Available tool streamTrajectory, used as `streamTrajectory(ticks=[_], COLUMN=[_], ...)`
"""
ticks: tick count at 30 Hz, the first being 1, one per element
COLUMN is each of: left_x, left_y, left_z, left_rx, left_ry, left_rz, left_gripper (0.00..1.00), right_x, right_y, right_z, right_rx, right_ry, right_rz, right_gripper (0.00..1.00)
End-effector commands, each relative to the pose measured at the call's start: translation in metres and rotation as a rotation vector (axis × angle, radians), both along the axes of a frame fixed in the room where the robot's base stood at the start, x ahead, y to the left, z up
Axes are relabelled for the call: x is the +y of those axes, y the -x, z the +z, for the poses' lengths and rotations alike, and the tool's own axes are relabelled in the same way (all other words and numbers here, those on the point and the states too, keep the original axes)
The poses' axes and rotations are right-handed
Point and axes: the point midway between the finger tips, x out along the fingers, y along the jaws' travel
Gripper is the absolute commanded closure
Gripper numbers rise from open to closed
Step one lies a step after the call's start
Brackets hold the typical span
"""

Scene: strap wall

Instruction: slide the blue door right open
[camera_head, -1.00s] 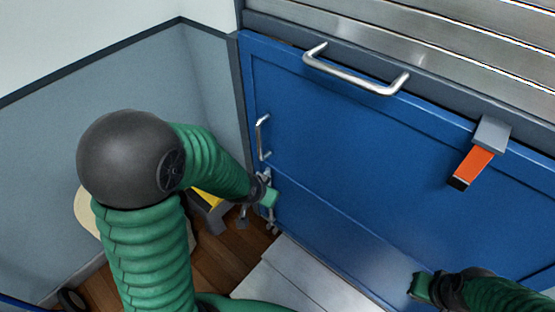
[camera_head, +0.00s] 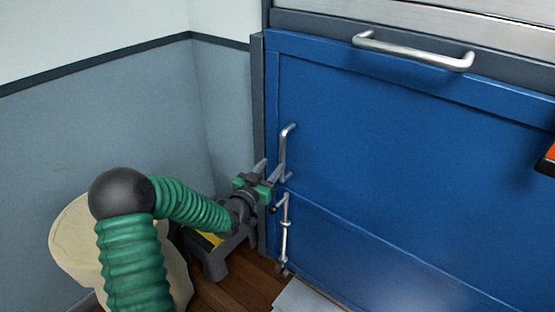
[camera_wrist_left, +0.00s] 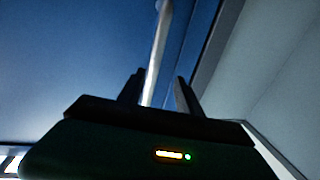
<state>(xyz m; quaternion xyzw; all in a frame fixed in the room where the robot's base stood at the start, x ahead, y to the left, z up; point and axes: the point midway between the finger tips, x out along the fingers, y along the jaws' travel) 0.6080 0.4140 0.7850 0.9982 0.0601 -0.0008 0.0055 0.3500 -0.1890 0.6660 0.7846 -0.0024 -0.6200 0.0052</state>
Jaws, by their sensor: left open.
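The blue door (camera_head: 400,150) fills the right of the head view. A silver vertical handle (camera_head: 286,150) sits near its left edge, and a silver latch bolt (camera_head: 285,235) is below it. A longer silver handle (camera_head: 412,52) runs along the top. My left gripper (camera_head: 270,173) is open at the lower part of the vertical handle. In the left wrist view the handle bar (camera_wrist_left: 158,50) lines up between the two open fingers (camera_wrist_left: 158,92); whether they touch it I cannot tell. My right gripper is out of view.
A grey wall (camera_head: 110,120) stands at the left. A grey and yellow step stool (camera_head: 215,262) and a round beige object (camera_head: 70,245) are low beside my left arm. An orange latch (camera_head: 547,162) shows at the right edge.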

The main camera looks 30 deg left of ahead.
Motion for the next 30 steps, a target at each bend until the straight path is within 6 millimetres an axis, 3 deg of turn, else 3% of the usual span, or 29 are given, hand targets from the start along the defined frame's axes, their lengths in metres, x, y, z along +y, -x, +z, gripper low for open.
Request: streamTrajectory(ticks=[3, 7, 11, 18, 28, 30], left_x=[-0.002, -0.003, 0.001, 0.004, 0.002, 0.002], left_y=[-0.029, -0.052, -0.062, -0.062, -0.062, -0.062], left_z=[0.000, 0.003, 0.003, 0.002, 0.004, 0.004], left_rx=[-0.003, -0.004, -0.001, -0.002, -0.002, -0.003], left_ry=[-0.005, -0.010, -0.006, -0.003, -0.006, -0.005], left_rz=[-0.003, -0.004, -0.003, -0.002, -0.002, -0.002], left_gripper=[0.59, 0.59, 0.59, 0.59, 1.00, 1.00], right_x=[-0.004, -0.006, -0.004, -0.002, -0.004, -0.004], right_y=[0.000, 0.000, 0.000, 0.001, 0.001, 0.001], right_z=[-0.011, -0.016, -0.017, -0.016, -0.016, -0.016], right_rx=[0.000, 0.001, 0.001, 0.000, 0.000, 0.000], right_ry=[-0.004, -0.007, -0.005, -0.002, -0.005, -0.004], right_rz=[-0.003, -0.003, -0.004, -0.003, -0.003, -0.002], right_gripper=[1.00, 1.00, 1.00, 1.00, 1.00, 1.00])
